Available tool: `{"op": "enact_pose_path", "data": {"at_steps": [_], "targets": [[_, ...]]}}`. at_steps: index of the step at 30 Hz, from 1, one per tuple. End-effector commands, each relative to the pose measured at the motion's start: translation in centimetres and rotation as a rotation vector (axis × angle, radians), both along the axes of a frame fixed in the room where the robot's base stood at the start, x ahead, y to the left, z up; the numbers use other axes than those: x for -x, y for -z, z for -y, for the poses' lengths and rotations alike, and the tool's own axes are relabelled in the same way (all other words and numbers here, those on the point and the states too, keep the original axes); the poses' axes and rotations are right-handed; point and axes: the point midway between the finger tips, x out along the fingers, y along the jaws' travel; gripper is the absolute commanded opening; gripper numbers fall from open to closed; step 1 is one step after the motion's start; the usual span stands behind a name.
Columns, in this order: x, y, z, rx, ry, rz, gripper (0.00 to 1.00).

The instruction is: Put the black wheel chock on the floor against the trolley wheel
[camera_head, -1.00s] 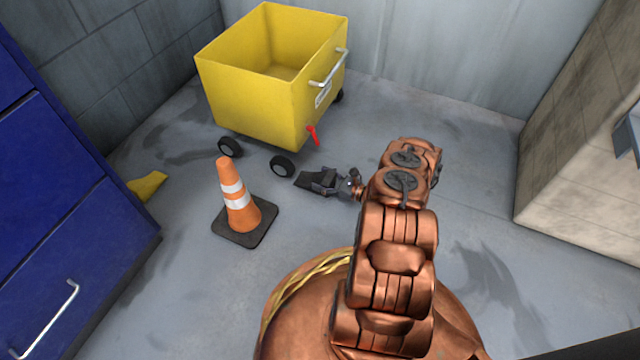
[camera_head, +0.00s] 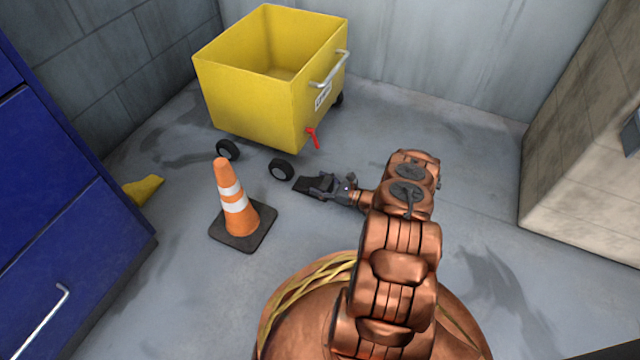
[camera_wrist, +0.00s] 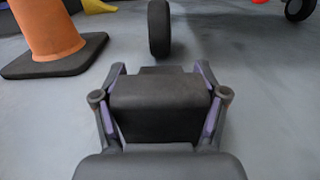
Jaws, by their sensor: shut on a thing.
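The yellow trolley (camera_head: 250,110) stands on small black wheels near the back wall. Its near front wheel (camera_head: 282,169) faces my gripper (camera_head: 326,185); the wheel also shows ahead in the wrist view (camera_wrist: 159,28). My gripper is low, to the right of that wheel, and shut on the black wheel chock (camera_head: 306,185). In the wrist view the chock (camera_wrist: 160,106) sits between both fingers, its thin end towards the wheel. A small strip of floor seems to show between chock and wheel. Whether the chock rests on the floor is hard to tell.
An orange and white cone (camera_head: 238,210) on a dark base stands left of my gripper. A yellow piece (camera_head: 145,188) lies by the blue cabinet (camera_head: 60,220). A red lever (camera_head: 313,137) hangs at the trolley's corner. A pale block (camera_head: 580,150) is at right.

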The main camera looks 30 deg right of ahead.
Motion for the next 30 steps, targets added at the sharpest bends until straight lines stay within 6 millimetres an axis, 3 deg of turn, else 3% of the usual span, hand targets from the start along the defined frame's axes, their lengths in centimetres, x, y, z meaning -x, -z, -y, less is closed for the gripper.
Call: {"op": "enact_pose_path", "data": {"at_steps": [1,2,9,23,30], "targets": [[0.0,0.1,0.0,0.001,-0.001,0.001,0.08],[0.0,0.1,0.0,0.001,-0.001,0.001,0.75],[0.0,0.1,0.0,0.0,0.0,0.0,1.0],[0.2,-0.3,0.1,0.0,0.001,-0.001,1.0],[3.7,-0.3,2.3,0.003,0.003,-0.003,1.0]]}}
